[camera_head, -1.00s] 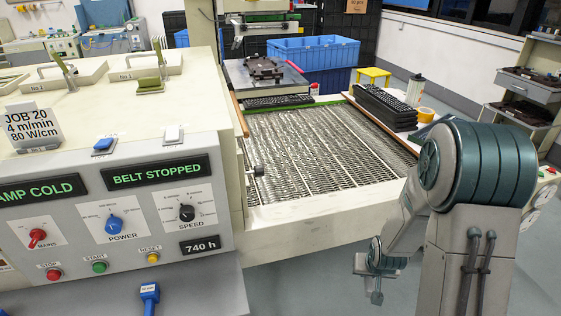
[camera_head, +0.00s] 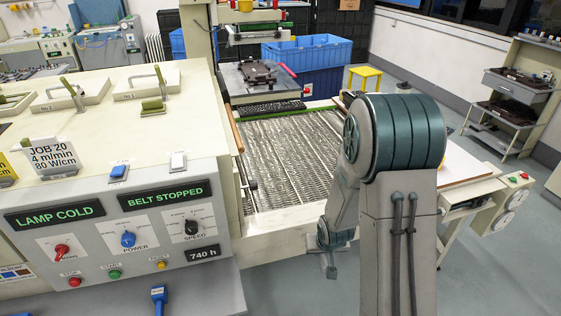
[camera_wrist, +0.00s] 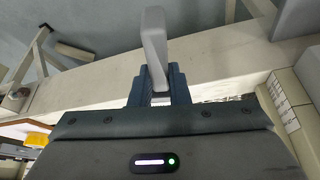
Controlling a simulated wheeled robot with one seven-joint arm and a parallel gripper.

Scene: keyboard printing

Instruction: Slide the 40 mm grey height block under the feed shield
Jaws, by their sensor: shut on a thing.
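In the wrist view my gripper (camera_wrist: 157,88) is shut on the grey height block (camera_wrist: 154,42), which sticks out beyond the dark fingertips. The block is held above or beside a cream rail (camera_wrist: 105,85); I cannot tell whether they touch. In the head view my arm stands in front of the dryer's belt end, and I cannot make out the block there. I cannot pick out the feed shield for certain; the cream dryer housing (camera_head: 221,120) stands at the left side of the mesh belt (camera_head: 290,160).
The control panel (camera_head: 130,235) reads lamp cold and belt stopped. A dark keyboard (camera_head: 270,108) lies at the belt's far end. Blue crates (camera_head: 308,55) and a yellow stool (camera_head: 365,76) stand behind. Open floor (camera_head: 490,250) lies at the right.

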